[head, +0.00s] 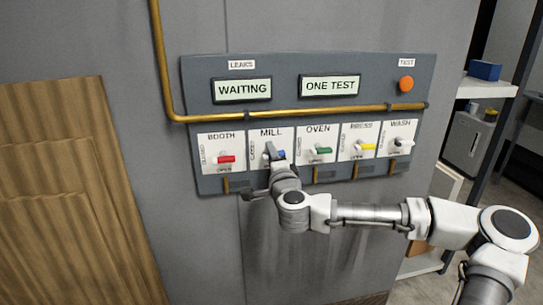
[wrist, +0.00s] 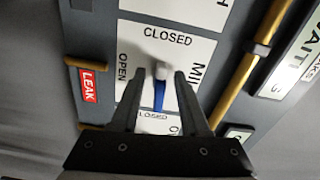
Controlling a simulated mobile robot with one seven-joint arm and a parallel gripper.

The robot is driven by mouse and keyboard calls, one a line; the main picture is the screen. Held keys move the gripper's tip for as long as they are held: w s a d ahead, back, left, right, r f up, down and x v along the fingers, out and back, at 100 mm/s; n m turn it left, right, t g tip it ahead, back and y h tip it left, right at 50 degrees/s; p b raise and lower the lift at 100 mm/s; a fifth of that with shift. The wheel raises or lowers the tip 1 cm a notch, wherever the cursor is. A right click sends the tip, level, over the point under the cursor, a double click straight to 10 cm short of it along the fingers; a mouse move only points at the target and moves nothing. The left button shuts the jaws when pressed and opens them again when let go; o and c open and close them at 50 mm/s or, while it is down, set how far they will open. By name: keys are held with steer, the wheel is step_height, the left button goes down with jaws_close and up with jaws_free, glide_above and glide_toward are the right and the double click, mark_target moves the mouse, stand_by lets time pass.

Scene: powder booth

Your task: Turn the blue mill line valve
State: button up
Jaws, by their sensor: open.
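The mill valve's blue lever (wrist: 159,96) turns on a pale hub in the wrist view. It points down in that picture, away from the CLOSED label and toward the neighbouring card. The OPEN label is to its left. In the head view the blue lever (head: 281,154) shows as a small patch on the MILL card (head: 266,134), pointing right. My gripper (wrist: 158,75) is open, with one finger on each side of the lever. I cannot tell if either finger touches it. In the head view my gripper (head: 270,155) partly covers this valve.
Close beside are the red booth lever (head: 227,159) and green oven lever (head: 323,150). A brass pipe (head: 300,112) runs above the cards. A red LEAK tag (wrist: 90,86) sits by a brass stub. The displays read WAITING (head: 242,90) and ONE TEST (head: 329,86); an orange button (head: 406,83) is top right.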

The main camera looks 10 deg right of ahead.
jaws_close()
steer(key=shift+r, duration=0.1)
steer(key=shift+m+p, duration=0.3)
steer(key=shift+m, duration=0.4)
jaws_free()
steer(key=shift+s, duration=0.1)
